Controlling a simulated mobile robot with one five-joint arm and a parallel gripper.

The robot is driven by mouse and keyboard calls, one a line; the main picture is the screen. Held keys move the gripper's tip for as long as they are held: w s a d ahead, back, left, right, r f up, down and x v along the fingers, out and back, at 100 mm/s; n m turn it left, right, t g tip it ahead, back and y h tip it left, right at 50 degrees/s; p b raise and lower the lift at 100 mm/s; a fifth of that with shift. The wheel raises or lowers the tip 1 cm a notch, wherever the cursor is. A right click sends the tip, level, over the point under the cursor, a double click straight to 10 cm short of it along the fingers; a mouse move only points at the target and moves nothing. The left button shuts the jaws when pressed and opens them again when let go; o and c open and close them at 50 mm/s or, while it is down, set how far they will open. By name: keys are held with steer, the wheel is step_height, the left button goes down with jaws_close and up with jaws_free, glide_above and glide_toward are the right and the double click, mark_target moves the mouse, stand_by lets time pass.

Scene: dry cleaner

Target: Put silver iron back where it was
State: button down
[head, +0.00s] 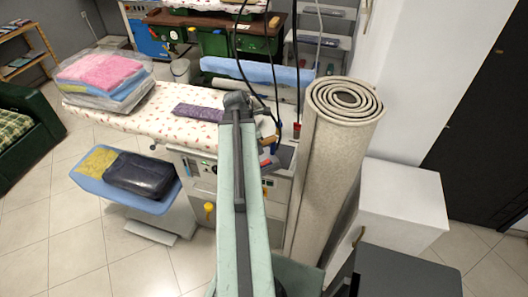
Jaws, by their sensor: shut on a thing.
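My arm rises up the middle of the head view to its elbow joint (237,101). My gripper cannot be made out, and the area behind the arm is hidden. Just right of the arm, at the right end of the ironing table (165,119) with its flowered cover, a small brown-orange piece (269,140) shows. Below it is a grey piece with a red spot (267,164). I cannot tell whether these belong to the silver iron. A dark flat rest (286,156) lies at that end of the table.
Bagged folded laundry (103,74) and a purple bundle (198,112) lie on the table. A lower blue board (128,199) holds a dark bag (143,174). A tall rolled carpet (333,165) stands close right of my arm, beside a white cabinet (402,205). Hoses hang above. Floor at left is clear.

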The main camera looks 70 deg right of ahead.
steer(key=d+f+b, duration=0.1)
steer(key=d, duration=1.3)
steer(key=shift+w+d+f, duration=0.15)
steer(key=shift+d, duration=0.2)
steer(key=b+x, duration=0.3)
steer(key=b, duration=0.1)
steer(key=shift+w+f, duration=0.3)
steer(key=shift+f, duration=0.15)
steer(key=c, duration=1.2)
jaws_free()
steer(key=shift+o, duration=0.2)
